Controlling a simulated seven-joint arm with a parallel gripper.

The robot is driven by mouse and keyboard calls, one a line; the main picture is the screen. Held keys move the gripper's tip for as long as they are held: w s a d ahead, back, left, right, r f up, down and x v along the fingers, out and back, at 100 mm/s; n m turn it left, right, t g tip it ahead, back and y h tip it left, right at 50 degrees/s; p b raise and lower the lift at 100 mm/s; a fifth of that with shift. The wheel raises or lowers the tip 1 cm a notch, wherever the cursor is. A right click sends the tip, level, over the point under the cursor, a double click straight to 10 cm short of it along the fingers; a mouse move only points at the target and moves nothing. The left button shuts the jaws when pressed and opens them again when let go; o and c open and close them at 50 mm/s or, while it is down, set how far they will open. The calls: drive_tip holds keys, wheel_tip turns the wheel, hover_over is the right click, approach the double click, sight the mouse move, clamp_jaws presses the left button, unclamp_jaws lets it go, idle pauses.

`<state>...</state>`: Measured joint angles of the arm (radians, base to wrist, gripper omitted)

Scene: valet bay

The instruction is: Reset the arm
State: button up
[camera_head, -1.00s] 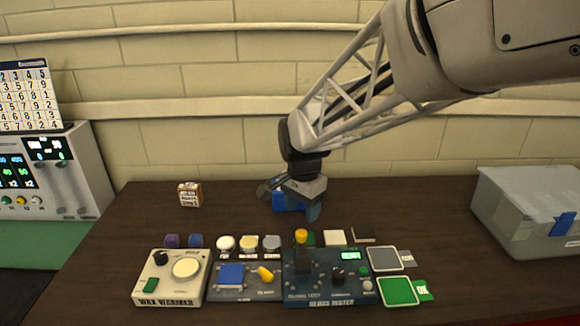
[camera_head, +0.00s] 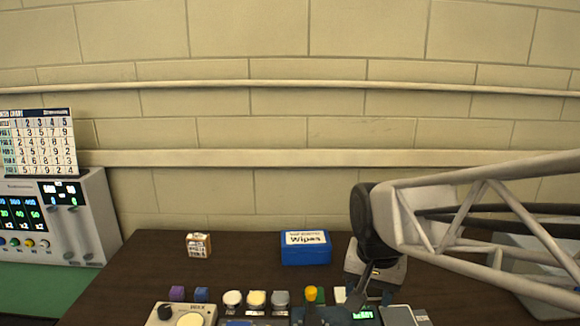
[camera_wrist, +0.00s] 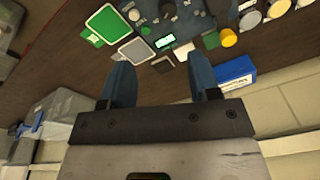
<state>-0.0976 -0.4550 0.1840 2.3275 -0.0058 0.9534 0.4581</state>
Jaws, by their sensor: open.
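My gripper (camera_head: 368,290) is at the right of centre in the head view, above the back of the row of devices and to the right of the blue wipes box (camera_head: 306,254). In the wrist view my gripper (camera_wrist: 162,80) shows two blue fingers spread apart with nothing between them. The dark meter (camera_wrist: 187,22) with a lit green display lies beyond the fingertips. My arm comes in from the right edge of the head view. The fingertips are hard to make out there against the meter.
A small labelled box (camera_head: 198,245) stands at the back left. Purple (camera_head: 177,293) and blue (camera_head: 201,295) cubes and several lidded jars line the front. A console (camera_head: 60,220) stands left. A grey bin (camera_head: 527,250) at right is partly behind my arm.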

drive_tip(key=s+d+n+t, duration=0.1)
drive_tip(key=s+d+n, duration=0.2)
drive_tip(key=s, duration=0.8)
drive_tip(key=shift+d+f+n, duration=0.15)
drive_tip(key=shift+d+n, duration=0.25)
drive_tip(key=shift+d, duration=0.25)
